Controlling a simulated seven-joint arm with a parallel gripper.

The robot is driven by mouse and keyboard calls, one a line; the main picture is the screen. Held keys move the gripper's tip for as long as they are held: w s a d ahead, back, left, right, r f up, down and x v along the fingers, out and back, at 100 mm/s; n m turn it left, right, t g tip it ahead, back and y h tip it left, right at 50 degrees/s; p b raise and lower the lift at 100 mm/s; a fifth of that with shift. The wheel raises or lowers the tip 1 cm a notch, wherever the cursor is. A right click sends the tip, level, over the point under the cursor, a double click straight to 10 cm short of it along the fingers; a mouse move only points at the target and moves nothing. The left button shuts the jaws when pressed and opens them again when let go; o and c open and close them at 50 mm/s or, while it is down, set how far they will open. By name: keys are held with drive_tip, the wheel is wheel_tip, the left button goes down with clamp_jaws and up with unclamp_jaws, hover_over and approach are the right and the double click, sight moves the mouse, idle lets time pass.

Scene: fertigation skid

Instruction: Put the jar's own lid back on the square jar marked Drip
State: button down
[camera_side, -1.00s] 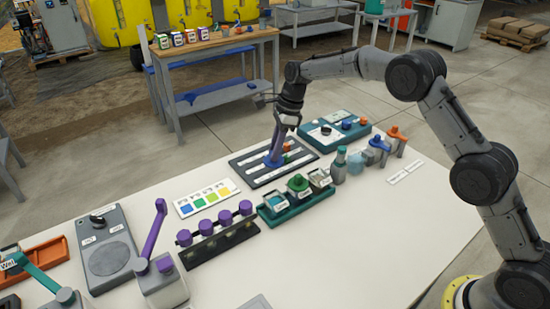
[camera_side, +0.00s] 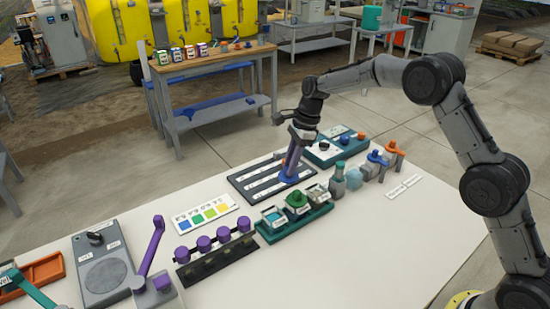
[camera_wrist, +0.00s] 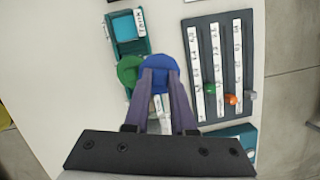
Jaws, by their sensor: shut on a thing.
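My gripper (camera_side: 288,174) is shut on a round blue lid (camera_wrist: 158,74), held level with the fingers on its sides. In the side view the lid appears near the right part of the dark lid board (camera_side: 247,184). In the wrist view it is beside the green lid (camera_wrist: 130,71). A teal rack (camera_side: 263,233) holds square jars. The left jar (camera_side: 273,217) is open with bluish contents, and shows in the wrist view (camera_wrist: 126,27). The middle jar has the green lid (camera_side: 297,198). The right jar (camera_side: 317,193) is open. Which jar is marked Drip cannot be read.
Purple-capped vials (camera_side: 222,235) stand left of the rack. Bottles (camera_side: 338,180) stand close to its right end. The table front is clear.

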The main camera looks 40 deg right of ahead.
drive_tip(key=s+d+m, duration=0.1)
drive_tip(key=s+d, duration=0.4)
drive_tip(key=d, duration=0.3)
drive_tip(key=shift+d+x, duration=0.2)
drive_tip(key=shift+x, duration=1)
drive_tip(key=shift+d+x, duration=0.15)
drive_tip(key=shift+x, duration=1.05)
drive_tip(key=shift+f, duration=0.1)
drive_tip(key=c, duration=0.7)
unclamp_jaws()
drive_tip(key=shift+o, duration=0.2)
wheel_tip(320, 180, up, 7)
